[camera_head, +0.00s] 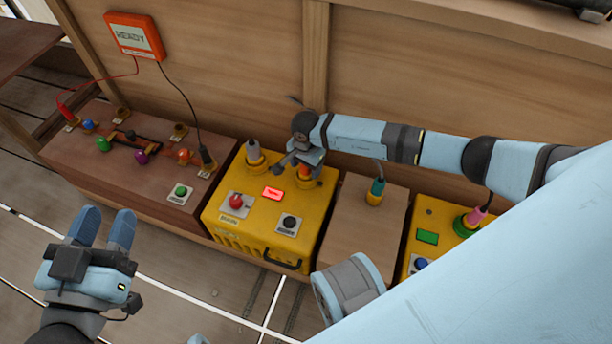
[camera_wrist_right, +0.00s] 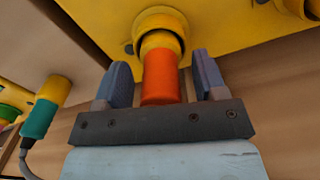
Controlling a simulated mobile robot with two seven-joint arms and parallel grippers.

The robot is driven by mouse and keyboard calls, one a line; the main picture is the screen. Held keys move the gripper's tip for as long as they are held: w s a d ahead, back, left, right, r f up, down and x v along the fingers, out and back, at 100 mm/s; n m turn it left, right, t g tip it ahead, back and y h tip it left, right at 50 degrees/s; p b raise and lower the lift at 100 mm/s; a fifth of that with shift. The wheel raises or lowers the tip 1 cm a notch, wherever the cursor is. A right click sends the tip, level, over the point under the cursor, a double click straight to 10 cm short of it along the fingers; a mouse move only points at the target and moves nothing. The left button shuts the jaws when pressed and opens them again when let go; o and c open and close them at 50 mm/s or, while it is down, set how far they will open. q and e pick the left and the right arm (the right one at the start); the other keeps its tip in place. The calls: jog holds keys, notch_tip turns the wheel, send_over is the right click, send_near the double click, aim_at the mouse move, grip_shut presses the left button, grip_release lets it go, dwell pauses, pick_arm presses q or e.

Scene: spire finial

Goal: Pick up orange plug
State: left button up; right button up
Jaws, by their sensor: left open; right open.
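The orange plug (camera_wrist_right: 161,78) stands in a yellow socket (camera_wrist_right: 160,28) on the yellow box; in the right wrist view it sits between the two fingers. My right gripper (camera_wrist_right: 164,80) is open around the plug, a finger on each side with gaps showing. In the head view the orange plug (camera_head: 304,173) is partly hidden by my right gripper (camera_head: 300,160). My left gripper (camera_head: 104,228) is open and empty at the lower left, away from the boxes.
The yellow box (camera_head: 225,222) has a red button (camera_head: 236,201), a lit red display (camera_head: 273,194), a black knob (camera_head: 289,222) and a grey plug (camera_head: 254,152). A teal plug (camera_head: 376,189) stands on the wooden block to the right. A wooden wall (camera_head: 240,60) rises behind.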

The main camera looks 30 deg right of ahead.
jog(key=shift+f, duration=0.15)
jog(key=c, duration=1.1)
